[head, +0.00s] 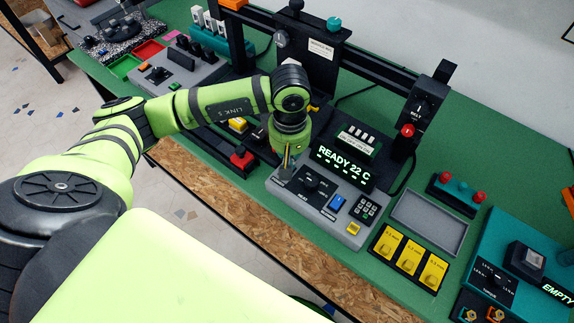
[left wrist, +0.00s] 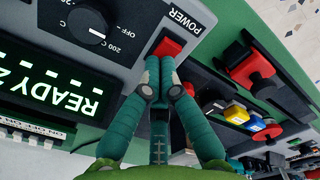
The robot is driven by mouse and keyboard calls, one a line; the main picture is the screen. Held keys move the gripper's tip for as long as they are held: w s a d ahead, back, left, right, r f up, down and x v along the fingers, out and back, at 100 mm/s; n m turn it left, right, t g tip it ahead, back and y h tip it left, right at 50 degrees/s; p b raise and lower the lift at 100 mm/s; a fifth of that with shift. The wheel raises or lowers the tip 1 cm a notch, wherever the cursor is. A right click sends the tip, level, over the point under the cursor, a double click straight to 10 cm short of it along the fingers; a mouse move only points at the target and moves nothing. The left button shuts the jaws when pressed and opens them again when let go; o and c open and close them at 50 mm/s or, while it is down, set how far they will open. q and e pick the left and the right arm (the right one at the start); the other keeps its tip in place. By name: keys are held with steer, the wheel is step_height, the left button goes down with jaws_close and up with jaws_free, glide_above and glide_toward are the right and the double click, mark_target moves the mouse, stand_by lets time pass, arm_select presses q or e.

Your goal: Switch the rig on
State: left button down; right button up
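The grey control console (head: 300,205) has a black knob (head: 312,186) and a lit display (head: 342,166) reading "READY 22 C". In the left wrist view the red rocker switch (left wrist: 170,47) sits beside the word POWER, just beyond my left fingertips. My left gripper (head: 285,167) points down over the console's left end and covers the switch from the head camera. In the wrist view the left gripper's teal fingers (left wrist: 164,90) are together, with nothing held between them. Whether they touch the switch, and which way it is set, I cannot tell. My right gripper is in neither view.
A belt switch post (head: 407,130) stands behind. To the right are yellow tiles (head: 408,258), an empty grey tray (head: 449,240) and a teal unit (head: 540,250) reading "EMPTY".

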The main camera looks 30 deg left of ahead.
arm_select(q)
steer(key=shift+r+p, duration=1.4)
steer(key=shift+r, duration=1.9)
